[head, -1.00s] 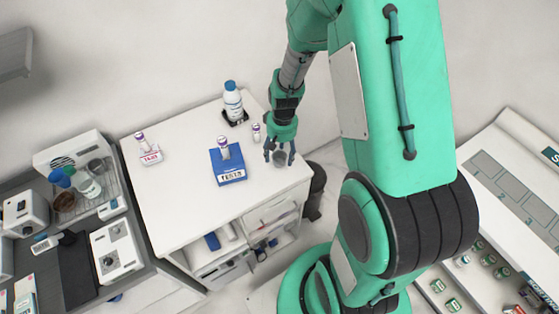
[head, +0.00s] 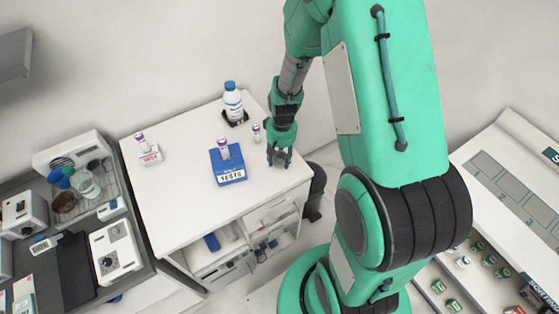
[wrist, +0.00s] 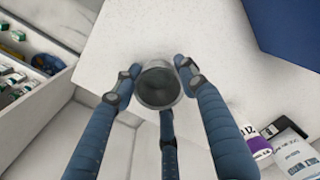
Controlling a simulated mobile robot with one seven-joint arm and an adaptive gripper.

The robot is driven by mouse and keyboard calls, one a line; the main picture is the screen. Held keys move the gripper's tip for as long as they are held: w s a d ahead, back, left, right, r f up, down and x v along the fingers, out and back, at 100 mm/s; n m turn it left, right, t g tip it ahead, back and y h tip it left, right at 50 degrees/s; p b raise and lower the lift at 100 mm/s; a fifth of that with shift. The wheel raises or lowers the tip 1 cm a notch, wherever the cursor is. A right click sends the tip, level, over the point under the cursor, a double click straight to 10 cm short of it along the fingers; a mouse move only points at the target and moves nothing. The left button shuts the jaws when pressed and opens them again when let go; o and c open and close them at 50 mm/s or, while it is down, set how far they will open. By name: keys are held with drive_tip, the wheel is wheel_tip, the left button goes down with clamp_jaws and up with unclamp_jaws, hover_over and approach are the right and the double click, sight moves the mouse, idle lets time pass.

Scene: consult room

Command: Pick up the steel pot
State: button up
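The steel pot (wrist: 158,87) is a small grey round cup, seen from above with its dark inside showing in the wrist view. My three-fingered gripper (head: 279,160) is at the near right corner of the white cabinet top. In the wrist view its blue fingers (wrist: 156,88) close around the pot, one at the left, one at the right and one at the lower side. They appear to touch its wall. In the head view the fingers mostly hide the pot. I cannot tell whether it is clear of the top.
A blue labelled box (head: 228,166) stands left of my gripper on the white cabinet (head: 180,205). A small vial (head: 257,133) and a white bottle with a blue cap (head: 232,100) stand behind. A pink-labelled holder (head: 150,156) is at the left. The front left top is clear.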

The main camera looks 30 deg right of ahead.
sight(280, 154)
drive_tip(key=c, duration=0.4)
drive_tip(key=shift+r, duration=0.1)
drive_tip(key=shift+r, duration=0.5)
drive_tip(key=shift+s+a+r+p, duration=0.1)
drive_tip(key=shift+s+r+p, duration=0.1)
drive_tip(key=shift+r, duration=0.45)
drive_tip(key=shift+s+r+p, duration=0.1)
drive_tip(key=shift+s+r, duration=0.05)
drive_tip(key=shift+r, duration=0.45)
drive_tip(key=s+a+r, duration=0.1)
drive_tip(key=s+a, duration=0.2)
drive_tip(key=s, duration=1.2)
drive_tip(key=shift+a+r+p, duration=0.15)
drive_tip(key=shift+a+p, duration=0.2)
drive_tip(key=shift+p, duration=0.05)
